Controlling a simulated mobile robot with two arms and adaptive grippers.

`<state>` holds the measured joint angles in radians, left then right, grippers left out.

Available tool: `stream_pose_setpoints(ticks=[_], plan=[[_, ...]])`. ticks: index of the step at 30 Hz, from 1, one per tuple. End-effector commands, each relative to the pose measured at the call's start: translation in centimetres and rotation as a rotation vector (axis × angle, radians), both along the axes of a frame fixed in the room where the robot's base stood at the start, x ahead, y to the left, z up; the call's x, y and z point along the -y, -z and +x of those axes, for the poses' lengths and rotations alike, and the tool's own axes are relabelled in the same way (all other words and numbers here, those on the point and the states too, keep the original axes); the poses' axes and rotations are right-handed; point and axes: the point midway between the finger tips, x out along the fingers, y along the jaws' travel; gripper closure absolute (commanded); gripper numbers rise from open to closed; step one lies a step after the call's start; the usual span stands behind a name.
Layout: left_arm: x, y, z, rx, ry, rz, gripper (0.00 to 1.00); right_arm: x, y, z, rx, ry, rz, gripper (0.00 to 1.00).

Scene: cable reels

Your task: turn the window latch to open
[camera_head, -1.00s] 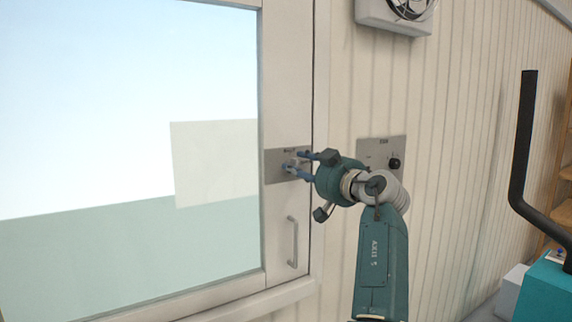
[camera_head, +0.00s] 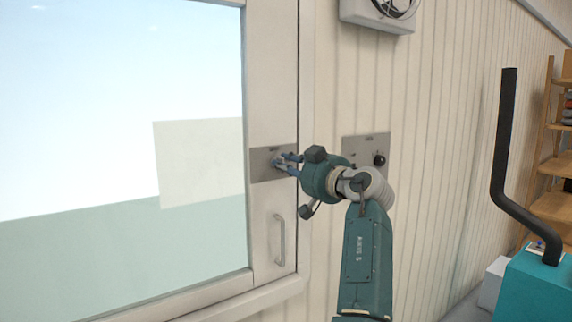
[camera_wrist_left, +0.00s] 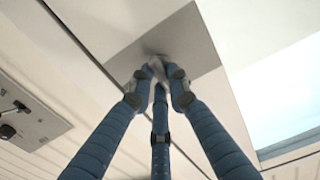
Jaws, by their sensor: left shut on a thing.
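The window latch (camera_head: 277,161) sits on a grey metal plate (camera_head: 262,170) on the white window frame, right of the glass. My left gripper (camera_head: 283,161) has its blue fingers closed around the latch, and they hide most of it. In the left wrist view the fingers of the gripper (camera_wrist_left: 158,75) meet at the latch in front of the grey plate (camera_wrist_left: 185,45). How far the latch is turned cannot be made out. The window (camera_head: 120,130) lies flush in its frame. My right gripper is not in view.
A pull handle (camera_head: 280,240) is below the latch. A panel with a black knob (camera_head: 379,159) is on the wall right of the window. A fan (camera_head: 385,10) hangs above. A teal box with a black bent bar (camera_head: 505,140) and wooden shelves (camera_head: 552,180) stand at the right.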

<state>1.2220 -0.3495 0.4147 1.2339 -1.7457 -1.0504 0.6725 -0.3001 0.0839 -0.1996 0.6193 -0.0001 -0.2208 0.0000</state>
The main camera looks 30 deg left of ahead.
Motion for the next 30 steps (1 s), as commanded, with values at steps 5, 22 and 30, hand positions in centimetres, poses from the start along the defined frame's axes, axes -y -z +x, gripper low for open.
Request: stream_pose_setpoints(ticks=[5,22,30], plan=[[-0.1,-0.1,0.0,-0.081,-0.002,0.035,1.00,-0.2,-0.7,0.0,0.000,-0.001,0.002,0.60],[-0.1,0.1,0.1,-0.555,-0.003,0.230,1.00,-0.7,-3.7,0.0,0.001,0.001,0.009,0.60],[-0.1,0.2,0.1,-0.794,-0.003,0.328,1.00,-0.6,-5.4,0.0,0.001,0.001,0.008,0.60]])
